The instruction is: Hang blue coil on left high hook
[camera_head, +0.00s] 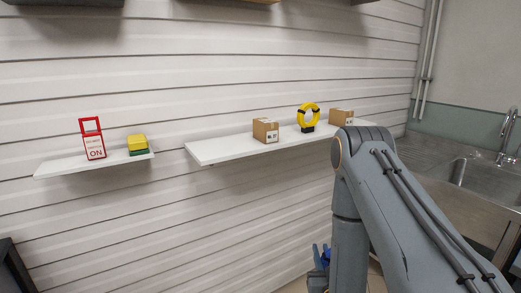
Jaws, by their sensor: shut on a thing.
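A small part of the blue coil (322,257) shows at the bottom centre, low in front of the wall and left of my upright arm link. I see no left high hook in this view.
A white shelf (215,150) holds two cardboard boxes (265,130) (341,117) and a yellow ring (308,115) with black bands. A smaller left shelf (60,168) holds a red sign (92,139) and yellow-green blocks (137,143). A sink (480,178) is at right.

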